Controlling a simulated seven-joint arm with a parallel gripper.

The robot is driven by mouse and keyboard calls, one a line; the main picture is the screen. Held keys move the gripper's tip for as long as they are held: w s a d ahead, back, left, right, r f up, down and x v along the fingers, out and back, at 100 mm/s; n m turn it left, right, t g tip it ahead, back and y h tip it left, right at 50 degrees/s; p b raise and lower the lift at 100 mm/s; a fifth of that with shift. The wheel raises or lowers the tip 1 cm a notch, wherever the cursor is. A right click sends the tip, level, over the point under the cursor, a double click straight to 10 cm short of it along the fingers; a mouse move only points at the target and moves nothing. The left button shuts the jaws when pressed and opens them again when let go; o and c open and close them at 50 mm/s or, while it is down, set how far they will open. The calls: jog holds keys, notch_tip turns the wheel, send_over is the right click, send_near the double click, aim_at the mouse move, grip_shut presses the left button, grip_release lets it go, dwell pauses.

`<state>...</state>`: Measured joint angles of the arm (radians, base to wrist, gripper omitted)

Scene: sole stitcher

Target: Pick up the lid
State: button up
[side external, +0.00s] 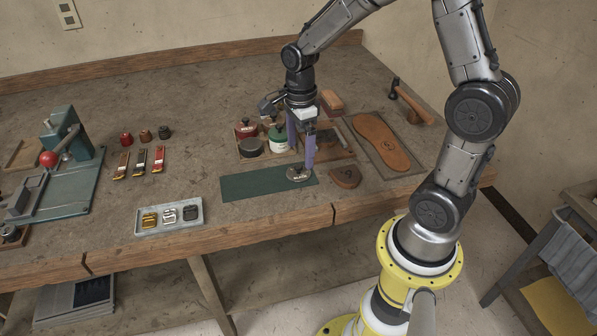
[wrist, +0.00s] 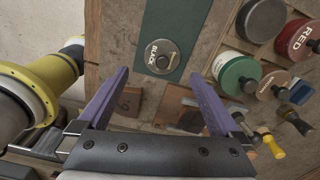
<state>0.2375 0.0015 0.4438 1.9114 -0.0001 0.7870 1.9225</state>
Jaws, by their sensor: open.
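A round grey metal lid (side external: 299,174) marked "BLACK" lies flat on the dark green mat (side external: 248,184), near the mat's right end. It also shows in the wrist view (wrist: 162,57), with a small latch or key-like piece on its edge, near the top middle. My gripper (side external: 301,157) has two purple fingers and points down at the lid. In the wrist view my gripper (wrist: 155,74) is open and empty, and the lid shows between and just beyond the fingertips. Whether a fingertip touches the lid I cannot tell.
A rack of tins stands behind the mat, including a green tin (side external: 278,140) and a red tin (side external: 246,129). A tray of buckles (side external: 168,217) sits at front left.

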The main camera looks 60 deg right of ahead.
aim_at(299, 165)
jog(key=shift+w+f, duration=0.1)
jog(key=shift+f, duration=2.8)
jog(key=c, duration=1.2)
jog(key=shift+c, duration=0.2)
jog(key=shift+r, duration=0.1)
